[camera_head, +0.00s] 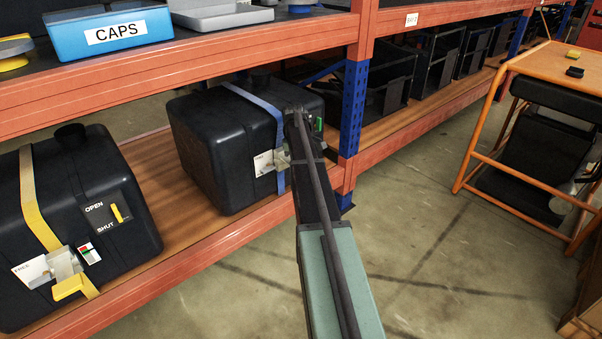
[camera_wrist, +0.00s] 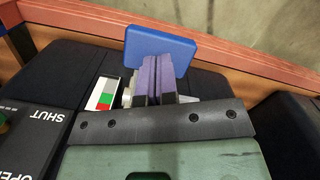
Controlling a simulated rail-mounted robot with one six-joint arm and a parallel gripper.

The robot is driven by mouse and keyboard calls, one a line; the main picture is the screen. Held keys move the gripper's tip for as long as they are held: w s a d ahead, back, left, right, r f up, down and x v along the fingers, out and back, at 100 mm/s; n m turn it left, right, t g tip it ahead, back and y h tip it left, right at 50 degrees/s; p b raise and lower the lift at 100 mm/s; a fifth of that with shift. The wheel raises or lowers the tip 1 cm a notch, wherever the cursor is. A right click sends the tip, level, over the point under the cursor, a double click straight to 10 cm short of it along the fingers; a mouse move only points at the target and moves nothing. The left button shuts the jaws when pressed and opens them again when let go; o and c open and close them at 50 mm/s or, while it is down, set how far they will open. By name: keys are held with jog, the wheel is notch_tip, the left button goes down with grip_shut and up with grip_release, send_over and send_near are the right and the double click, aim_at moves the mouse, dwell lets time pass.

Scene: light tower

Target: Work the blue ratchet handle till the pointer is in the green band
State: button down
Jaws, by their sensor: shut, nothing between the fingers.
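The blue ratchet handle (camera_wrist: 160,50) is a flat blue paddle in the wrist view, near the shelf's front lip. My gripper (camera_wrist: 157,80) is shut and empty; its two fingers lie side by side in front of the handle's lower part. I cannot tell whether they touch it. Metal of the ratchet buckle (camera_wrist: 127,92) shows beside the fingers. The gauge (camera_wrist: 104,94) to their left has white, red and green areas; its pointer is too small to read. In the head view the blue strap (camera_head: 258,98) crosses a black tank (camera_head: 205,140); my arm hides the handle there.
A second black tank (camera_head: 130,185) with a yellow strap (camera_head: 38,205) stands to the left. A blue upright (camera_head: 353,105) is close right of my arm. An OPEN/SHUT panel (camera_wrist: 35,135) lies left in the wrist view. Open floor (camera_head: 430,240) lies right, before an orange cart (camera_head: 490,110).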

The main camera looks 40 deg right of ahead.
aim_at(289, 164)
notch_tip(289, 164, down, 4)
jog(key=b, duration=0.4)
jog(key=shift+r, duration=0.35)
jog(key=shift+w+a+r+p, duration=0.25)
jog(key=shift+w+p, duration=0.1)
jog(key=shift+w, duration=0.2)
jog(key=shift+w+a+r+p, duration=0.2)
jog(key=shift+w+p, duration=0.15)
jog(key=shift+w, duration=0.2)
jog(key=shift+w+a, duration=0.25)
jog(key=shift+w, duration=0.05)
notch_tip(289, 164, up, 11)
jog(key=p, duration=1.1)
jog(key=shift+w+a, duration=0.2)
jog(key=shift+w, duration=0.15)
jog(key=shift+f, duration=0.15)
